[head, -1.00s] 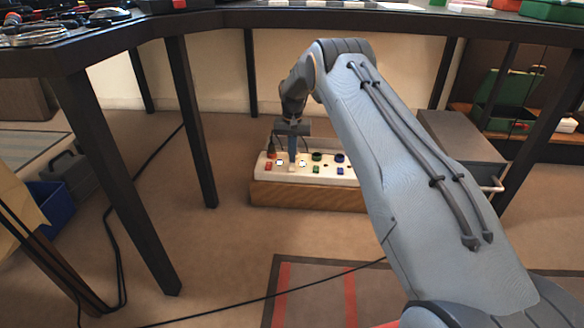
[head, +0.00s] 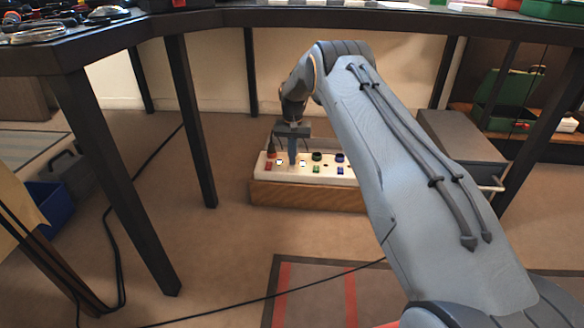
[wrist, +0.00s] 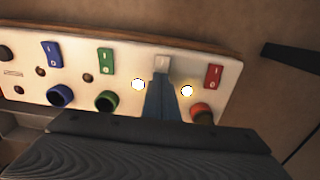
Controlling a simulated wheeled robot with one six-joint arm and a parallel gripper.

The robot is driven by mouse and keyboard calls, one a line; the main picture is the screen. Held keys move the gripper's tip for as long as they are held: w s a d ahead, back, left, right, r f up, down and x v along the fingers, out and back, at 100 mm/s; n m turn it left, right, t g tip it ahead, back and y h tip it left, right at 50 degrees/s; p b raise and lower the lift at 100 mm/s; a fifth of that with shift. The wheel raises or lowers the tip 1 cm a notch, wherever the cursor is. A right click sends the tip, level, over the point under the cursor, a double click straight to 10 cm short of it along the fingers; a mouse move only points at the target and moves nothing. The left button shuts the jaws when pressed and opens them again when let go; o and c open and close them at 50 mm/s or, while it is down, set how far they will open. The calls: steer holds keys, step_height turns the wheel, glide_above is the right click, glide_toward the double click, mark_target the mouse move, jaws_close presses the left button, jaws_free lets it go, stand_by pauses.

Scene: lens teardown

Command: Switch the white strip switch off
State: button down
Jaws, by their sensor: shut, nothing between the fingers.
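The white strip switch (wrist: 162,64) is a small pale rocker on the power strip (wrist: 125,66), between the green and red switches in the wrist view. My gripper (wrist: 161,84) is shut and empty, its blue fingers pointing at the white switch with the tips just at its near edge; I cannot tell whether they touch it. In the head view my gripper (head: 292,162) points down onto the strip (head: 330,180) and hides the white switch. Two lamps glow, one on each side of the fingers.
The red switch (wrist: 213,77), green switch (wrist: 106,62) and blue switch (wrist: 51,54) share the strip. Green and blue round sockets and a plugged red one stand along its near side. The strip rests on a wooden block (head: 305,196) under the table, among dark legs.

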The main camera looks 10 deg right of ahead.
steer(key=shift+f, duration=0.2)
steer(key=shift+r+p, duration=0.9)
steer(key=shift+r, duration=2.55)
steer(key=shift+r, duration=0.1)
